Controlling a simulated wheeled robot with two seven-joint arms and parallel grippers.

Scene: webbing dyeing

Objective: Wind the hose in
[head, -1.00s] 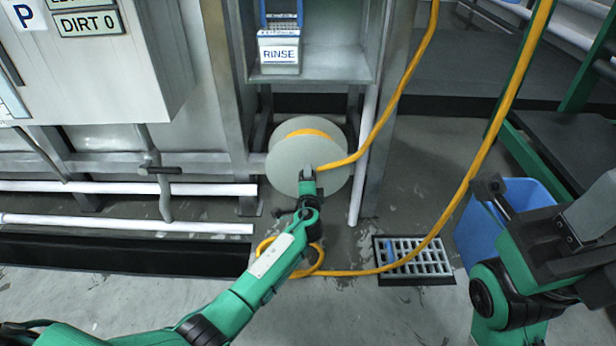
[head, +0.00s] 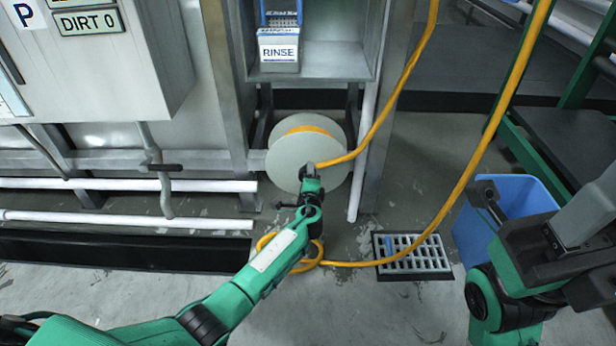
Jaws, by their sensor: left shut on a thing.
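The hose reel (head: 283,168) is a pale round drum with yellow hose wound on it, low under the shelf. The yellow hose (head: 385,108) runs from the reel up to the top edge. Another length hangs down on the right, crosses the floor grate and ends in a small loop on the floor below the reel. My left gripper (head: 308,170) is at the reel's front face, shut on what looks like the reel handle, which it mostly hides. My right gripper (head: 488,192) is above the blue bin; its jaw state is unclear.
The floor grate (head: 436,268) has a small blue thing on it. The blue bin (head: 470,237) stands at the right beside a green frame. A RINSE box (head: 279,53) sits on the shelf above the reel. White pipes (head: 120,220) run low at the left.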

